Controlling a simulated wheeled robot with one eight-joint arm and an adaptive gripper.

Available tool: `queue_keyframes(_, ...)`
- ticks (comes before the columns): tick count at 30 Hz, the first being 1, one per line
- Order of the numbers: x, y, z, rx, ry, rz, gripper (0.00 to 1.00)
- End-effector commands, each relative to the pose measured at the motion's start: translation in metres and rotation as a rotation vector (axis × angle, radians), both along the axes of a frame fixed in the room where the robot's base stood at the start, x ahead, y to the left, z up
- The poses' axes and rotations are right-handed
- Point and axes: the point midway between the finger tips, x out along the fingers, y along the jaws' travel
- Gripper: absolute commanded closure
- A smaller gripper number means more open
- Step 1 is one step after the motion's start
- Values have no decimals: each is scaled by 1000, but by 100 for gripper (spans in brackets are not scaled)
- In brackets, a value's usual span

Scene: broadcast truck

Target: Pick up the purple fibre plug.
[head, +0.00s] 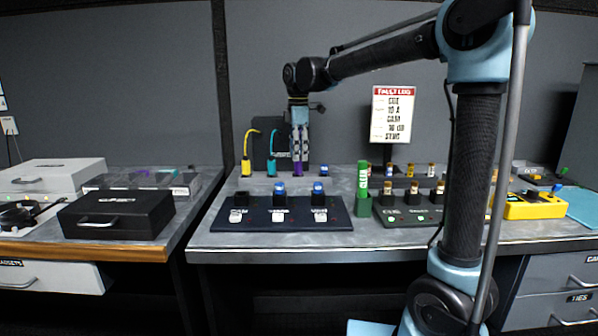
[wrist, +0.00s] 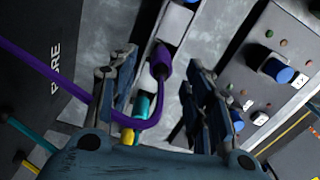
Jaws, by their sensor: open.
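The purple fibre plug (head: 297,170) stands upright at the back of the bench, at the right end of a row with a teal plug (head: 272,168) and a yellow plug (head: 246,168). In the wrist view the purple plug (wrist: 161,63) lies between my fingers, with its purple cable (wrist: 60,80) curving off to the left. My gripper (head: 299,150) points down over the purple plug. It is open, with a visible gap on each side of the plug in the wrist view (wrist: 160,78). Its fingers partly cover the plug's top in the head view.
A dark panel (head: 262,150) stands behind the plugs. In front is a dark board (head: 260,217) with blue-topped parts. A green cylinder (head: 363,178) stands in a holder to the right. A black case (head: 118,215) sits on the left bench.

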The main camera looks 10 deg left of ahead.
Motion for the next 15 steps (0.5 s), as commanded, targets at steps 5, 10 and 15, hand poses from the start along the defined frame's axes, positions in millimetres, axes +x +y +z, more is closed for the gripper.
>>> queue_keyframes(5, -1, 1, -21, 0, 0, 1, 54)
queue_keyframes(10, -1, 2, -42, 0, 0, 1, 54)
queue_keyframes(15, -1, 2, -50, 0, 0, 1, 54)
